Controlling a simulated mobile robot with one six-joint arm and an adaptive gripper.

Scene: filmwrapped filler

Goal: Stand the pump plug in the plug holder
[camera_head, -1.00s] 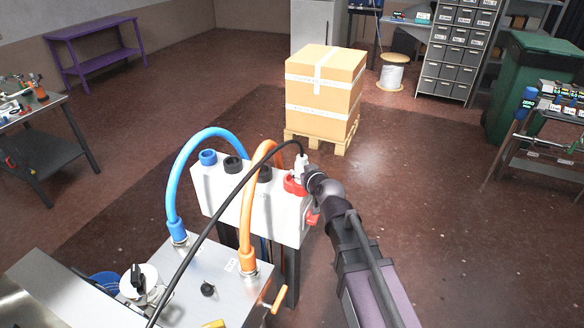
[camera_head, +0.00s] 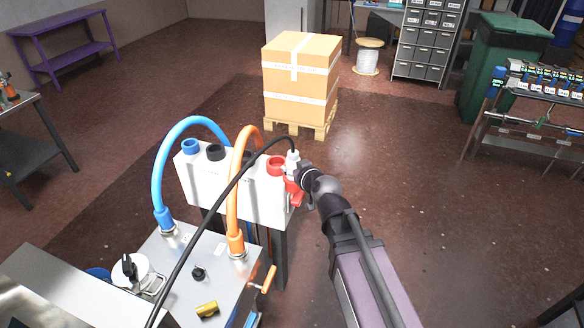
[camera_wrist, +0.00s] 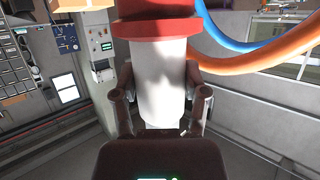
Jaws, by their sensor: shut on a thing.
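The pump plug (camera_head: 291,159) has a white body with a black cable leaving its top, and red shows below it. The wrist view shows the white body (camera_wrist: 161,85) and a red collar, close up. My gripper (camera_head: 301,178) is shut on the plug from the right, with a finger on each side of the white body. A white box on legs (camera_head: 228,187), which looks like the plug holder, has blue, black and red rings along its top. The plug is at its right end, beside the red ring (camera_head: 277,166). Whether they touch is unclear. The plug's lower end is partly hidden.
A blue hose (camera_head: 158,175) and an orange hose (camera_head: 236,190) arch behind and across the box to a metal unit (camera_head: 185,270). The black cable crosses in front of the box. A carton (camera_head: 300,80) on a pallet stands behind.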

